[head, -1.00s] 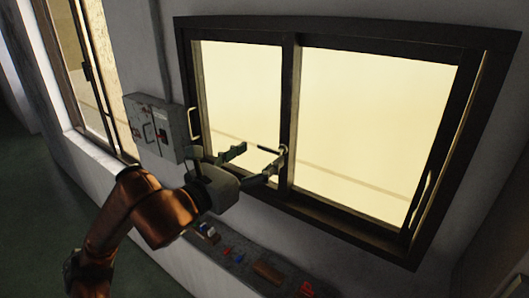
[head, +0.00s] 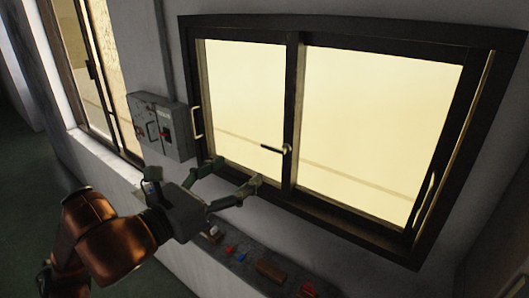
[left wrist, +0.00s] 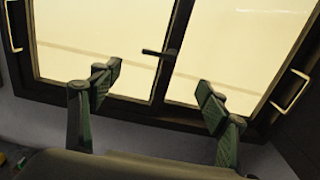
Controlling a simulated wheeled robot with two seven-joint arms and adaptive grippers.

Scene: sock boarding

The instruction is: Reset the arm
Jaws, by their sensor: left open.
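My left gripper (head: 236,178) is open and empty in the head view, in front of the lower left part of the window. Its two fingers also show in the left wrist view (left wrist: 155,95), spread wide apart with nothing between them. The dark-framed sliding window (head: 292,100) has a handle (head: 284,149) on its middle post, with its lever pointing left. In the left wrist view the handle (left wrist: 163,54) stands beyond the fingers, apart from them. My right gripper is not in view.
A grey electrical box (head: 161,126) hangs on the wall left of the window. A ledge (head: 250,258) below holds several small items, among them a brown block (head: 270,271) and a red one (head: 307,290). Another window (head: 97,75) is at the far left.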

